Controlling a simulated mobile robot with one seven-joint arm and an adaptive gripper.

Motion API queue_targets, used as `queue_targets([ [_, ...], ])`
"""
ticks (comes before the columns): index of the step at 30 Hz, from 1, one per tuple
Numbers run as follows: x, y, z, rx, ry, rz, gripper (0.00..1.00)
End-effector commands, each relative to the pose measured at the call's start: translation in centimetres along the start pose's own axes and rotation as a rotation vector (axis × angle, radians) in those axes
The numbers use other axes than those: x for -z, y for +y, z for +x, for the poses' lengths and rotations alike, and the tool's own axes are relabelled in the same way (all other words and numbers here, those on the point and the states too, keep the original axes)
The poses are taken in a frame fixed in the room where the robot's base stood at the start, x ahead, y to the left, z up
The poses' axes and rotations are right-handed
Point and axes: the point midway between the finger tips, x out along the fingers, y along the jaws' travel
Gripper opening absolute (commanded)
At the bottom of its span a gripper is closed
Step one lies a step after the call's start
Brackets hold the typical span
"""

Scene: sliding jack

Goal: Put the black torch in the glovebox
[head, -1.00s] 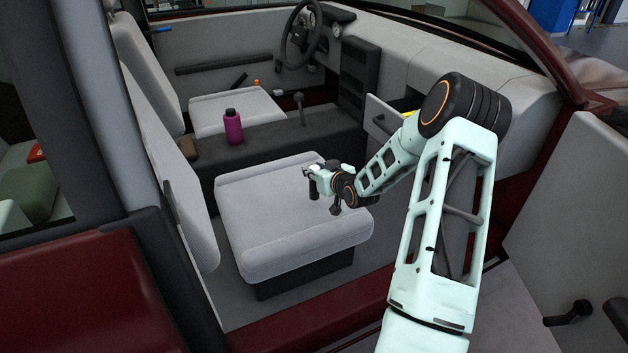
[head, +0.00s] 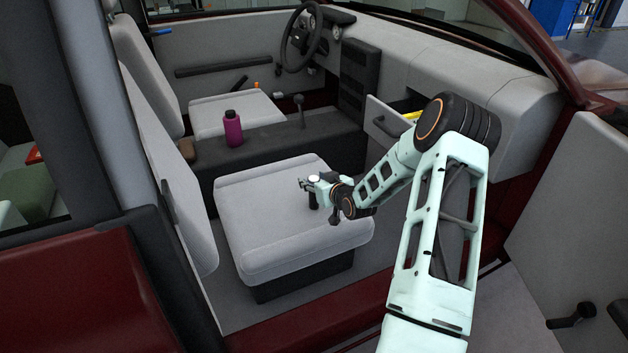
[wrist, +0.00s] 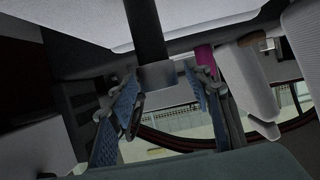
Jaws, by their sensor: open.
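The black torch (head: 313,200) stands upright on the near grey seat, partly hidden by my gripper (head: 306,184). In the wrist view the black torch (wrist: 147,32) comes down from the top of the picture, and its grey end lies by the blue-padded fingers. My gripper (wrist: 165,105) is open there, with a finger on each side. I cannot tell whether either finger touches the torch. The glovebox (head: 383,122) is open in the dashboard, behind my arm. Something yellow (head: 411,115) shows inside it, and the rest of its inside is hidden.
A purple bottle (head: 233,128) stands on the dark centre console (head: 270,140), near the gear lever (head: 300,108). The near seat (head: 290,235) is otherwise clear. The open door (head: 570,220) is at the right, and the car's door pillar stands at the left.

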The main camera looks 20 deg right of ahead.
Motion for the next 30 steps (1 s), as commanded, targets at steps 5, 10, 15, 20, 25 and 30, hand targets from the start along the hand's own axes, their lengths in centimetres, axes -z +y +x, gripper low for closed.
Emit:
queue_targets([
  [5,0.3,0.0,-0.1,0.0,0.0,0.0,0.46],
  [10,0.5,0.0,-2.2,0.0,-0.001,-0.001,0.46],
  [15,0.5,0.1,-5.9,-0.002,-0.001,0.0,0.46],
  [20,0.5,0.1,-9.1,-0.002,-0.001,0.001,0.46],
  [25,0.3,0.1,-11.3,-0.002,0.0,0.001,0.46],
  [30,0.3,0.0,-12.1,-0.001,0.0,0.001,0.46],
])
